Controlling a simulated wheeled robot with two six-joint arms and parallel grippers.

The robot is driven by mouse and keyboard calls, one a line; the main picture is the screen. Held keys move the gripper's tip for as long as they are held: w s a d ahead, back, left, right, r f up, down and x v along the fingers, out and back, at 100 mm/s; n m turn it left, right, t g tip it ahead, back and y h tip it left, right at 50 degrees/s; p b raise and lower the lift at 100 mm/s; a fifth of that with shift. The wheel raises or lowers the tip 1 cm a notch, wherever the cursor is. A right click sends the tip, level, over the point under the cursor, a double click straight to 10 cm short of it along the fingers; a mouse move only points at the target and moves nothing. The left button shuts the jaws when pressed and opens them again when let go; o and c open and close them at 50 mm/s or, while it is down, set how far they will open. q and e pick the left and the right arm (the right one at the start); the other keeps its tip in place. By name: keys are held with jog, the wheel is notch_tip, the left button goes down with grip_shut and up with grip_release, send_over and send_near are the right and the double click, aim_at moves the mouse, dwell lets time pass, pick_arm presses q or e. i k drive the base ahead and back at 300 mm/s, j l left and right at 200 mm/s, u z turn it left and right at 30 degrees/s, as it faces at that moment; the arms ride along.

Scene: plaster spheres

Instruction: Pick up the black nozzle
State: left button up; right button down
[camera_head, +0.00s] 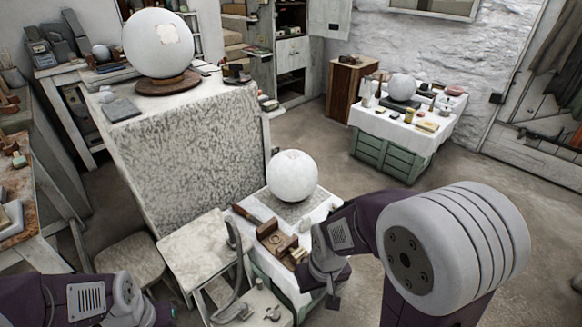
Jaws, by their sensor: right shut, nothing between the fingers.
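I cannot make out a black nozzle for certain; the items here are small and partly hidden by my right arm. My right gripper (333,300) is shut and empty, pointing down at the right edge of the small cloth-covered table (318,210) in the middle. On that table are a white plaster sphere (292,176) on a grey slab, a brown wooden block tool (277,240) and small pale pieces beside it. My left gripper (160,312) is at the bottom left edge, mostly cut off, and its fingers cannot be read.
A large plaster sphere (158,43) stands on a tall speckled block (190,150) at left. A far table (408,125) on a green crate holds another sphere and small items. A stool (132,261) and a pale chair-like seat (195,248) stand near my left arm. Floor at right is open.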

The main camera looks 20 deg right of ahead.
aim_at(230, 241)
jog(key=l+u, duration=0.35)
jog(key=k+l+u, duration=0.1)
jog(key=l+u, duration=0.25)
jog(key=l, duration=0.2)
jog(key=k+l+u, duration=0.1)
jog(key=l+u, duration=0.25)
jog(key=k+l+u, duration=0.15)
jog(key=l+u, duration=0.25)
jog(key=k+l+u, duration=0.35)
jog(key=i+l+u, duration=0.2)
jog(key=l+u, duration=0.2)
jog(key=i+l+u, duration=0.1)
jog(key=l+u, duration=0.65)
jog(key=l, duration=0.15)
jog(key=i, duration=0.05)
